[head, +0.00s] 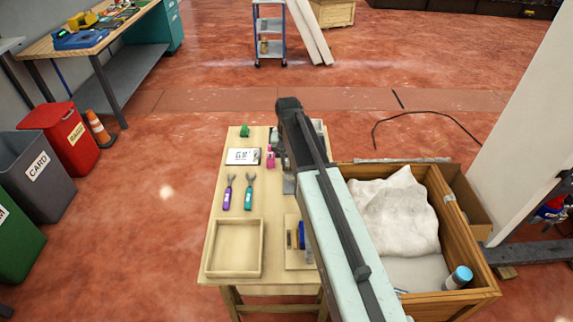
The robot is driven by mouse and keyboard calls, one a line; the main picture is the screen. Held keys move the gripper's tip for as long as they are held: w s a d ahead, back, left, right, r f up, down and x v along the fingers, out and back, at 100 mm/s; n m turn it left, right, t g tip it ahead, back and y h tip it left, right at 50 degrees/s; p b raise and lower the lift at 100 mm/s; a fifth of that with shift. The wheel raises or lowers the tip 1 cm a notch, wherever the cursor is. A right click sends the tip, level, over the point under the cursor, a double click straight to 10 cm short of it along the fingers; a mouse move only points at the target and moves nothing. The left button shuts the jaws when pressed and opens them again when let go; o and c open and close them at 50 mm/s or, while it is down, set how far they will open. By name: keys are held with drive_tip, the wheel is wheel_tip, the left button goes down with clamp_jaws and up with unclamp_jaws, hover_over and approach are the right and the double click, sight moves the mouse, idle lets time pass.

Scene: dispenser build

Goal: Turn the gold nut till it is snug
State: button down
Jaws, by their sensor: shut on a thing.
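My arm reaches across the right side of the small wooden table (228,205). My gripper (288,184) hangs down from the arm's far end, low over the table's right part. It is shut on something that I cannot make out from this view. I cannot see the gold nut; the arm covers much of that side. Two open-ended wrenches, one with a purple handle (227,198) and one with a teal handle (248,198), lie left of my gripper. A pink bottle (270,157) stands just left of the gripper. A white card with a drawing (243,156) lies beside it.
An empty wooden tray (260,249) sits at the table's near left. A board with a blue part (301,236) lies beside it, partly under my arm. A green item (245,130) is at the far edge. A wooden crate (452,215) with a white sack stands to the right.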

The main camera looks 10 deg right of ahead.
sight(287, 167)
idle(0.4)
drive_tip(key=c, duration=1.4)
unclamp_jaws()
wheel_tip(287, 167, up, 8)
drive_tip(key=p, duration=0.8)
drive_tip(key=shift+f, duration=0.1)
